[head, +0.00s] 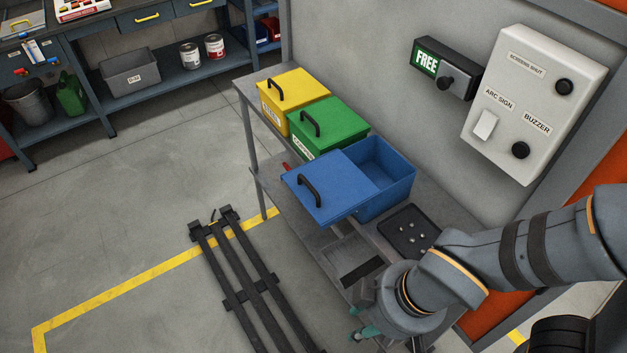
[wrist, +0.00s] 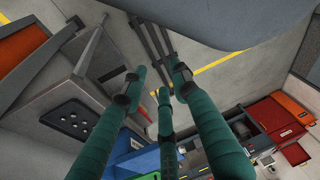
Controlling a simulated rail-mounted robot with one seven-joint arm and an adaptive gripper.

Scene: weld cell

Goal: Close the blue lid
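The blue lid (head: 332,186), with a black handle, sits shifted to the left on the blue box (head: 397,193). It overhangs the shelf's front, and the box's right part is open and looks empty. My gripper (head: 362,334) is low in front of the shelf, below and to the right of the lid, apart from it. In the wrist view my gripper (wrist: 160,80) has its teal fingers spread with nothing between them. Some blue surface (wrist: 145,161) shows between the fingers there; I cannot tell whether it is lid or box.
The green box (head: 331,126) and yellow box (head: 296,98) stand closed behind the blue one. A black tray (head: 408,229) with small parts lies to its right. A control panel (head: 535,102) is on the wall. Black rails (head: 247,282) lie on the floor at left.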

